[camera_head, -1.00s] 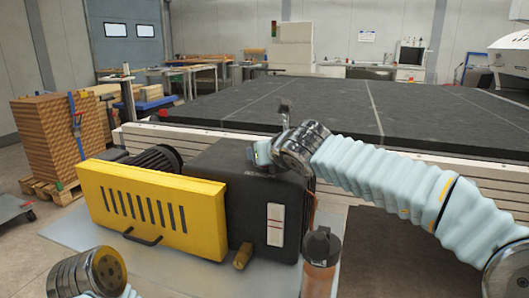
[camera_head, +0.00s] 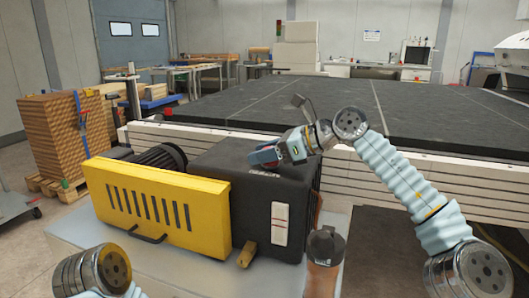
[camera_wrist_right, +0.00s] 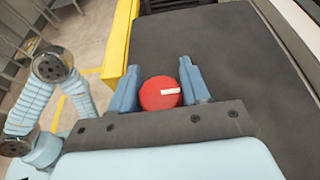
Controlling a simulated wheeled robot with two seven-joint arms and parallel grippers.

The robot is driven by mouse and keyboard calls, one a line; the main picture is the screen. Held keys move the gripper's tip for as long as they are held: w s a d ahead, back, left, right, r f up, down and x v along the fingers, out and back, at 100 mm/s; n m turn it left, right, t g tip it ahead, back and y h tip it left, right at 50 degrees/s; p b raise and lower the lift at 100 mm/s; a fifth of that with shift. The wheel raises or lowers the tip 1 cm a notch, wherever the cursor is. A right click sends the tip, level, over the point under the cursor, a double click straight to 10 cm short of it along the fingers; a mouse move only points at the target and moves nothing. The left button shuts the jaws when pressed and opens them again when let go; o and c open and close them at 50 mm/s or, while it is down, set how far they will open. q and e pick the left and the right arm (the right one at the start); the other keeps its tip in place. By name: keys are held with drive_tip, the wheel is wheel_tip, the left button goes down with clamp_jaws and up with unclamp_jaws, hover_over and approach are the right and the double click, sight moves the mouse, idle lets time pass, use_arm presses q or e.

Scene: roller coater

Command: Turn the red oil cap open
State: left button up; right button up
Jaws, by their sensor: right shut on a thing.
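The black machine block (camera_head: 240,200) with a yellow cover (camera_head: 158,212) stands in the middle of the head view. The red oil cap (camera_wrist_right: 157,94) is round with a white mark, on the dark top in the right wrist view. My right gripper (camera_head: 264,158) reaches down to the top of the black block. In the wrist view its two blue-grey fingers (camera_wrist_right: 159,76) stand on either side of the cap, shut on it. In the head view the gripper mostly hides the cap. My left arm shows at the lower left, its gripper out of view.
A bottle-like container (camera_head: 325,255) stands at the block's front right corner. A large dark flat table (camera_head: 380,105) lies behind the machine. A stack of brown boards (camera_head: 52,135) stands on a pallet at the left.

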drive_tip(key=shift+n+g, duration=0.6)
drive_tip(key=shift+g, duration=0.1)
drive_tip(key=shift+s+f+g, duration=0.1)
drive_tip(key=shift+g, duration=0.3)
drive_tip(key=o, duration=1)
drive_tip(key=shift+n, duration=0.3)
drive_tip(key=shift+c, duration=0.2)
drive_tip(key=v, duration=1.3)
drive_tip(key=shift+d, duration=0.4)
drive_tip(key=shift+s, duration=0.15)
